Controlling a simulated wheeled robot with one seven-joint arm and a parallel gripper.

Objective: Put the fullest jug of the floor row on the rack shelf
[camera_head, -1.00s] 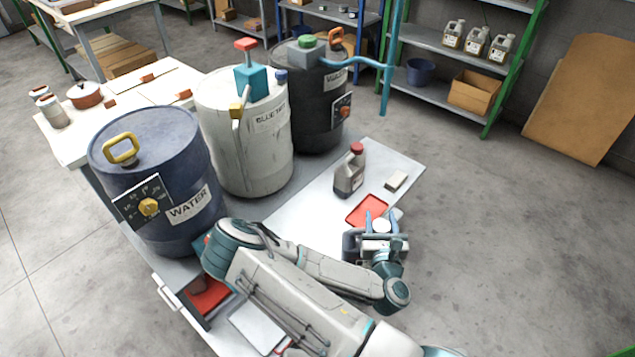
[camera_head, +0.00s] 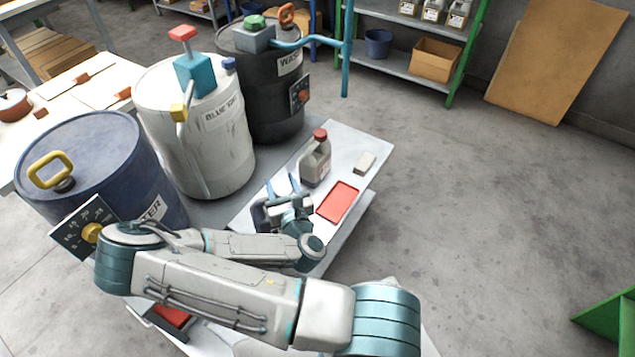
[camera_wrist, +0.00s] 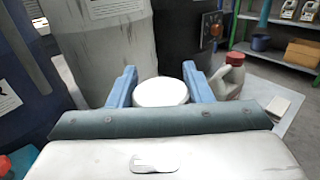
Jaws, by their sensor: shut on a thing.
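My gripper (camera_head: 282,186) is shut on a jug with a round white cap (camera_wrist: 161,92); its blue fingers stand on both sides of the cap in the wrist view. A grey jug with a red cap (camera_head: 316,160) stands on that worktop, also seen in the wrist view (camera_wrist: 230,78). A green-framed rack (camera_head: 464,50) at the back carries several jugs (camera_head: 433,12) on a shelf.
A blue drum (camera_head: 95,160), a white drum (camera_head: 195,135) and a black drum (camera_head: 270,100) stand close on the left. A red tray (camera_head: 338,202) and a pale block (camera_head: 365,162) lie on the worktop (camera_head: 350,140).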

